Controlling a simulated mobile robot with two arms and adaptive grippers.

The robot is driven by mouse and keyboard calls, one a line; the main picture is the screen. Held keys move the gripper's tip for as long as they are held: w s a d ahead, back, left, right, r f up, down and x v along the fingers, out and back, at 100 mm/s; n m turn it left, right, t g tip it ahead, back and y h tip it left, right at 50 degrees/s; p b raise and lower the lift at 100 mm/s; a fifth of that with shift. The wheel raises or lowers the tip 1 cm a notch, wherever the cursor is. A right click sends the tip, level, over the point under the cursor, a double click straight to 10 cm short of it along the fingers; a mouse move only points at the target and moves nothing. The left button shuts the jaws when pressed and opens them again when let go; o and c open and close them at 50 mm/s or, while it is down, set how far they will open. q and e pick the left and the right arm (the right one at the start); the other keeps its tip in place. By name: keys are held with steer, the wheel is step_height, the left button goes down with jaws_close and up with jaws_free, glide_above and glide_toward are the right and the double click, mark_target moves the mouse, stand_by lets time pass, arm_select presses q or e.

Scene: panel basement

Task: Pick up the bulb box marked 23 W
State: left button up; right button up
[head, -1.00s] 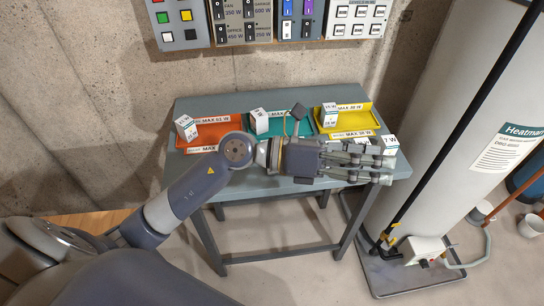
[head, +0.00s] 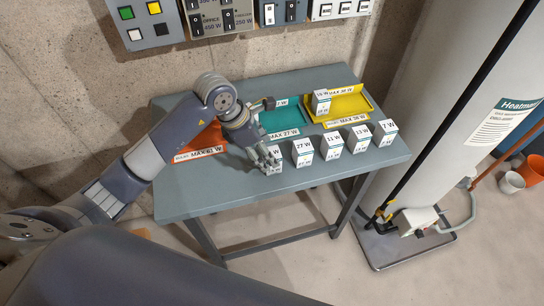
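My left gripper (head: 262,156) reaches over the table from the left, its fingers pointing down at a white bulb box (head: 275,167) at the left end of the front row. The fingers cover part of this box and its number; only a "W" is readable. I cannot tell whether they touch or grip it. To its right stand white boxes marked 27 W (head: 303,154), what looks like 11 W (head: 332,147), 13 W (head: 358,139) and 7 W (head: 385,133). No 23 W marking is legible. My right gripper is not in view.
On the grey table (head: 200,200) are an orange tray (head: 206,139), a teal tray (head: 285,118) and a yellow tray (head: 350,103) holding a white box (head: 321,103). My arm hides much of the orange tray. A large grey tank (head: 450,100) stands right of the table.

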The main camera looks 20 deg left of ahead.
arm_select(q)
steer(key=shift+w+f, duration=0.1)
steer(key=shift+f, duration=0.3)
steer(key=shift+w+f, duration=0.1)
steer(key=shift+f, duration=0.1)
steer(key=p+x, duration=0.2)
steer(key=x, duration=0.2)
steer(key=shift+d+p, duration=0.2)
steer(key=shift+p, duration=0.2)
steer(key=shift+w+d+f, duration=0.1)
steer(key=shift+w+f, duration=0.05)
steer(key=shift+f, duration=0.25)
steer(key=c, duration=1.1)
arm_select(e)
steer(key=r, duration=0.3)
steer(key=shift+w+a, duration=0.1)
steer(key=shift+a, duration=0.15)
